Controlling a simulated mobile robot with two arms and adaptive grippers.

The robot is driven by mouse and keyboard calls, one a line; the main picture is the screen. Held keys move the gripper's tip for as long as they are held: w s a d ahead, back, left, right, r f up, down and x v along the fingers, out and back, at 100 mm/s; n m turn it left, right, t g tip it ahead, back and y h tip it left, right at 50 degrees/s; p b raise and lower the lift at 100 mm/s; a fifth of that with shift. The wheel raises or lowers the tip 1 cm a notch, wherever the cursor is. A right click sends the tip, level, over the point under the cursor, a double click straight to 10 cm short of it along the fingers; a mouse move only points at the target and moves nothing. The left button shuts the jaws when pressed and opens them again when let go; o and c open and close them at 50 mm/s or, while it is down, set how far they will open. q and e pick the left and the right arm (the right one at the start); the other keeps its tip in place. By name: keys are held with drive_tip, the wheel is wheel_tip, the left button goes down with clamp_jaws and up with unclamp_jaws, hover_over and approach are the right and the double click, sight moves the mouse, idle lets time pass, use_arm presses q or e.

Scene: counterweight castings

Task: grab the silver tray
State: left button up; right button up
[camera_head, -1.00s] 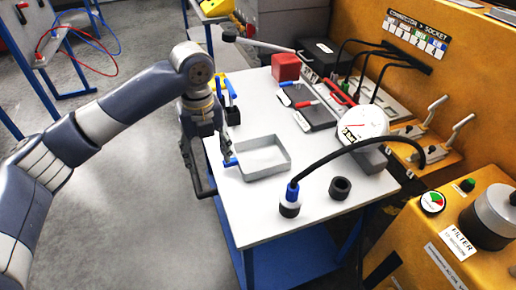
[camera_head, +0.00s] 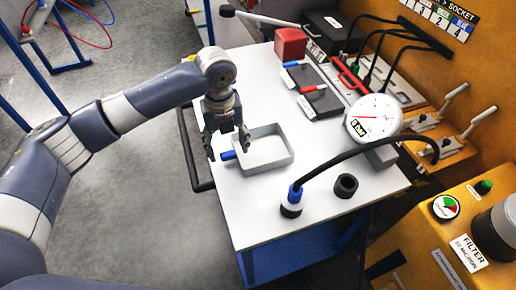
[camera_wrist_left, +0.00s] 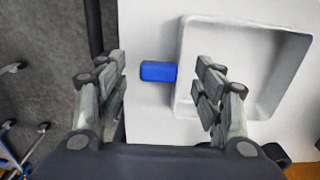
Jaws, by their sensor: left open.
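The silver tray (camera_head: 270,167) is a shallow, empty, square grey tray with rounded corners near the left edge of the white tabletop. A blue handle (camera_head: 228,156) sticks out from its left side. The tray's inside also shows in the left wrist view (camera_wrist_left: 238,58), with the blue handle (camera_wrist_left: 158,71) beside it. My left gripper (camera_head: 229,151) is open and empty, pointing down at the handle. In the wrist view the handle lies between the spread fingers, with the right finger overlapping the tray's near left wall. I cannot tell the remaining height. My right gripper is out of view.
A black cable ends in a blue-and-black plug (camera_head: 292,203) standing near the front, beside a dark ring (camera_head: 344,186). A dial gauge (camera_head: 374,117) stands to the right. A red block (camera_head: 290,44) sits at the back. A dark rail (camera_head: 194,150) runs along the table's left side.

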sight(228, 154)
use_arm(q)
drive_tip(key=f, duration=0.3)
drive_tip(key=shift+s+d+f, duration=0.1)
drive_tip(key=shift+s+f, duration=0.2)
drive_tip(key=c, duration=1.5)
clamp_jaws()
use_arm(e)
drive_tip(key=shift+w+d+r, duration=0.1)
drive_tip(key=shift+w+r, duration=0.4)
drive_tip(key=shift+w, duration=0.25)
use_arm(q)
drive_tip(key=shift+r, duration=0.1)
